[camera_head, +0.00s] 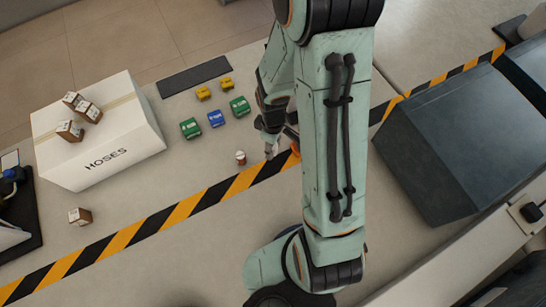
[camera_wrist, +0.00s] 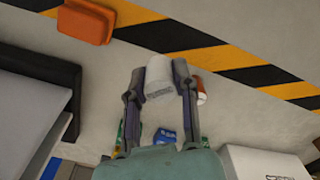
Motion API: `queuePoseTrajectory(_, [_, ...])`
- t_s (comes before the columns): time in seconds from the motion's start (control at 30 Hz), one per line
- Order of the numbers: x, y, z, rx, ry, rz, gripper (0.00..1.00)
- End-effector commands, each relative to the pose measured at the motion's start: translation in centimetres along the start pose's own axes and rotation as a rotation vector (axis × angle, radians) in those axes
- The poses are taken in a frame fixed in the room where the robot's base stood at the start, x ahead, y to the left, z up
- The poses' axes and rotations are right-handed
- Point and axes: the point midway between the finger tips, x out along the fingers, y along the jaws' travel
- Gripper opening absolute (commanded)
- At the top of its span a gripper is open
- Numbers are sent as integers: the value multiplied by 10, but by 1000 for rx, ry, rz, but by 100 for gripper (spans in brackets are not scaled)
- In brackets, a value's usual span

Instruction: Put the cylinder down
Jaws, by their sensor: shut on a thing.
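A pale grey-white cylinder (camera_wrist: 159,70) sits between the two fingers of my gripper (camera_wrist: 159,83) in the wrist view. My gripper is shut on it, with a finger against each side. The striped floor tape and grey surface show beyond it; I cannot tell how high it is held. In the head view my gripper (camera_head: 269,143) points down just above the tape, partly hidden by my arm. The cylinder cannot be made out clearly there.
A small orange-and-white item (camera_head: 240,157) stands close left of my gripper. An orange block (camera_wrist: 86,22) lies near the tape. Green, blue (camera_head: 216,118) and yellow boxes, a HOSES carton (camera_head: 98,130) and a dark bin (camera_head: 440,145) are around.

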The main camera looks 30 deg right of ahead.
Motion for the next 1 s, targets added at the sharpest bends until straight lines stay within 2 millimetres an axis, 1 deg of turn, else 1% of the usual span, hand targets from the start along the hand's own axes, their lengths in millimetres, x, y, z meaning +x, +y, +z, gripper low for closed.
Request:
queuePoseTrajectory(0.03, [9, -1, 1, 0, -4, -5, 5])
queuePoseTrajectory(0.17, [23, 0, 0, 1, -2, -3, 5])
queuePoseTrajectory(0.3, [45, -1, 1, 1, -3, -5, 5])
queuePoseTrajectory(0.4, [56, 0, 0, 2, -1, -3, 5])
queuePoseTrajectory(0.8, [62, 0, 0, 3, 0, -1, 5])
queuePoseTrajectory(0.83, [62, 0, 0, 3, 0, 0, 33])
queuePoseTrajectory(0.9, [62, 0, 0, 3, 1, 0, 53])
queuePoseTrajectory(1.0, [62, 0, 0, 3, 1, 0, 53])
